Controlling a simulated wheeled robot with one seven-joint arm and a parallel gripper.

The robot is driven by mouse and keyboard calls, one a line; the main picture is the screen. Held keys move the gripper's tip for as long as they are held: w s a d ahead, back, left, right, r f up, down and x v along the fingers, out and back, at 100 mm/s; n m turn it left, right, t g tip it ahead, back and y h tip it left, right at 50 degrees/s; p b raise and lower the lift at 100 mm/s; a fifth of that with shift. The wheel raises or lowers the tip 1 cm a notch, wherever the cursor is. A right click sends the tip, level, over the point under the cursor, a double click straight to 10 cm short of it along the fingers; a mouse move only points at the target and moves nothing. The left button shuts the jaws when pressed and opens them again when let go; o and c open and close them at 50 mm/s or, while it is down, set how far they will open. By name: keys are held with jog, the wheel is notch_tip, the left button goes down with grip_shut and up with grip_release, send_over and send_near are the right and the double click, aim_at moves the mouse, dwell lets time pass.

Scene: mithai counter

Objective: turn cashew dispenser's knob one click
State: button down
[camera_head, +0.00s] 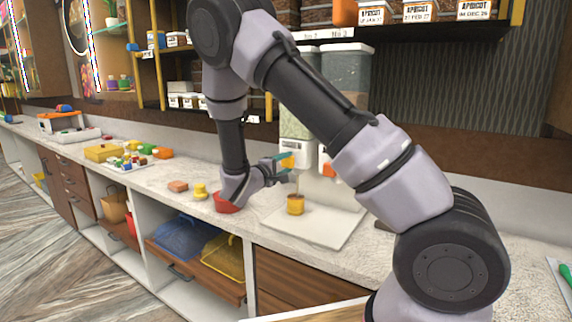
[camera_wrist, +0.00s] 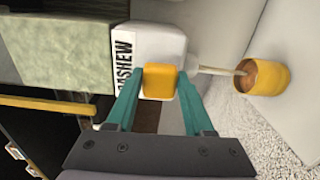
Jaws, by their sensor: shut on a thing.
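The cashew dispenser (camera_wrist: 162,45) has a white body with a label reading "CASHEW" and a pale green container; it also shows in the head view (camera_head: 296,130), partly behind my arm. Its knob (camera_wrist: 159,81) is a yellow block on the front. My gripper (camera_wrist: 160,88), with teal fingers, is shut on the knob, one finger on each side; it also shows in the head view (camera_head: 286,162). A yellow cup (camera_wrist: 270,78) with brown contents is below the dispenser's spout (camera_wrist: 212,71). A thin light brown stream runs between spout and cup.
The cup stands on a white board (camera_head: 318,228). A red bowl (camera_head: 224,203) is under my wrist, with a yellow piece (camera_head: 200,191) and an orange-brown block (camera_head: 177,186) to its left. A second dispenser (camera_head: 327,165) stands close on the right. Shelves hang above.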

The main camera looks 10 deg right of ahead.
dwell(0.3)
jog(key=shift+a, duration=0.1)
jog(key=shift+c, duration=1.4)
grip_release()
jog(key=v, duration=1)
jog(key=shift+s+a, duration=0.25)
jog(key=shift+s, duration=0.05)
jog(key=v, duration=0.9)
